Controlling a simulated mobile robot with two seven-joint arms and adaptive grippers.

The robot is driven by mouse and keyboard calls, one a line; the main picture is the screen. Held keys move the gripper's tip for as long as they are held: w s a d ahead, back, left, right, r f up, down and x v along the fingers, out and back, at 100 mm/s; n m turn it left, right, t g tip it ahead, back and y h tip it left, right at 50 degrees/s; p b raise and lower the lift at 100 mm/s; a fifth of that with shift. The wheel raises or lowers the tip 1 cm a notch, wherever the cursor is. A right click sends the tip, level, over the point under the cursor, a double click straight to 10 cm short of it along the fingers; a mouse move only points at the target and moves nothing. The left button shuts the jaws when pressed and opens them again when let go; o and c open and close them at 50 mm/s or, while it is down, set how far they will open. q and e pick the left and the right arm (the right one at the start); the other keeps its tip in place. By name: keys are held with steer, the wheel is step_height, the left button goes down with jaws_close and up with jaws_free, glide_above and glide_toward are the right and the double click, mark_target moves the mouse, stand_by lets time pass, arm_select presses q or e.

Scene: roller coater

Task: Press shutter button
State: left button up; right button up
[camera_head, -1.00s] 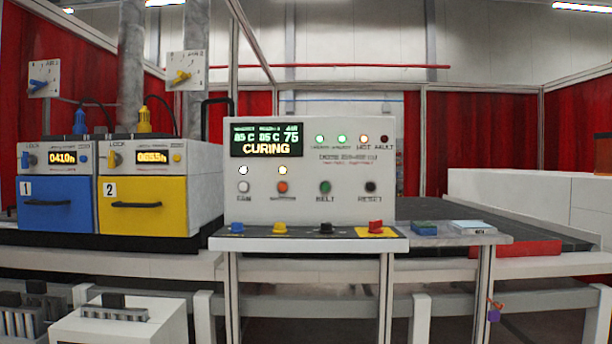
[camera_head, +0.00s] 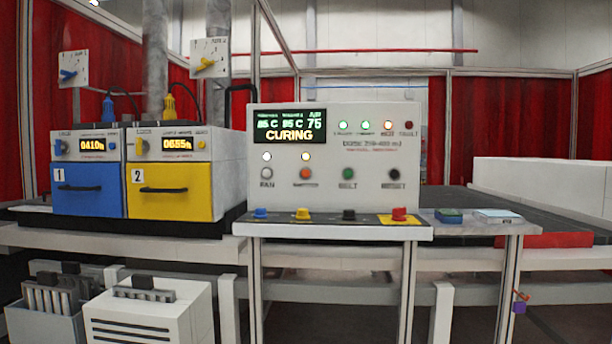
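The white control panel (camera_head: 335,150) stands upright near the middle of the view, and its screen (camera_head: 290,125) reads CURING. A row of round buttons runs across its lower face: white (camera_head: 266,173) over FAN, orange (camera_head: 305,173), green (camera_head: 348,173) over BELT and black (camera_head: 394,174) over RESET. The label under the orange button is too blurred to read; it may be the shutter button. Small lamps above the white and orange buttons are lit. Neither of my grippers is in view, and nothing covers the buttons.
Blue (camera_head: 260,213), yellow (camera_head: 302,214), black (camera_head: 348,215) and red (camera_head: 399,214) knobs stand on the ledge below the panel. A blue unit (camera_head: 88,203) and a yellow unit (camera_head: 172,206) stand left. A dark conveyor (camera_head: 500,206) lies right. White cabinet (camera_head: 150,310) stands below left.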

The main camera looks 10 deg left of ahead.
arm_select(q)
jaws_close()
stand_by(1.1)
